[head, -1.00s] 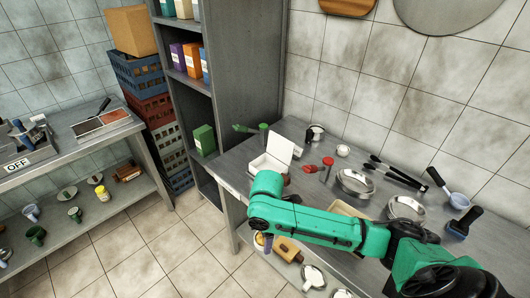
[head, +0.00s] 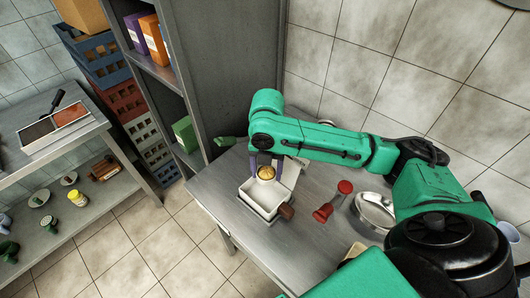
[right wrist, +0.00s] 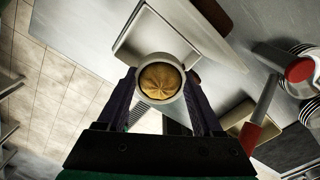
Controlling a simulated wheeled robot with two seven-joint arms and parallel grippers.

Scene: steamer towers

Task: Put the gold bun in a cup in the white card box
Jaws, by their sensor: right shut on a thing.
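The gold bun in a cup (head: 266,173) is a round golden bun with a pleated top in a pale cup. My right gripper (head: 265,162) points down and is shut on the cup, one finger on each side. The white card box (head: 252,205) stands open on the steel counter right below, its flap partly hidden behind my arm. The cup appears over the box's back part; I cannot tell its exact height. In the right wrist view the bun (right wrist: 160,80) sits between the fingers, with the box (right wrist: 128,45) behind it. My left gripper is not in view.
A small brown block (head: 286,212) lies against the box's right side. A green object (head: 225,141) is at the back left. The counter's left edge is close to the box.

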